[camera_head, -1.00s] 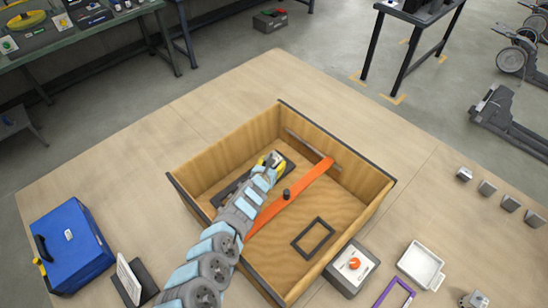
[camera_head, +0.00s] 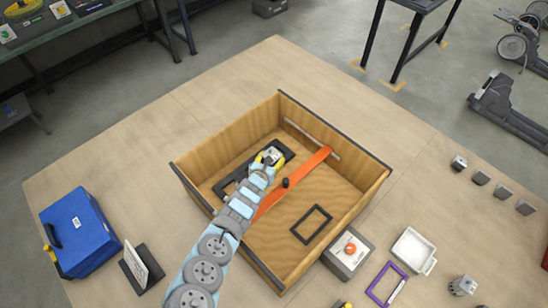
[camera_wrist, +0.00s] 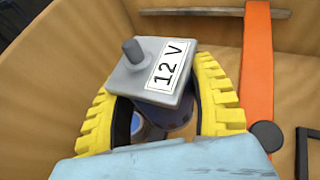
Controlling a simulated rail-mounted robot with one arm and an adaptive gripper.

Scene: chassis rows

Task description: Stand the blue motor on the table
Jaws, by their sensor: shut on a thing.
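My gripper (camera_head: 270,157) is inside the wooden box (camera_head: 225,143), towards its far left part. In the wrist view its yellow fingers (camera_wrist: 165,110) are closed around the blue motor (camera_wrist: 178,130). The motor has a grey square top with a shaft stub and a "12 V" label, facing the wrist camera. Its lower body is mostly hidden by my gripper. The motor's pale top also shows small in the head view (camera_head: 273,154). The table (camera_head: 120,165) is light wood and carries the box.
An orange bar (camera_head: 308,172) with a black knob crosses the box. Two black frames, one near my gripper and one at right (camera_head: 312,224), lie inside. A blue case (camera_head: 80,240), grey control box (camera_head: 348,252), white tray (camera_head: 412,252) and purple frame (camera_head: 387,284) surround the box. The table's far part is clear.

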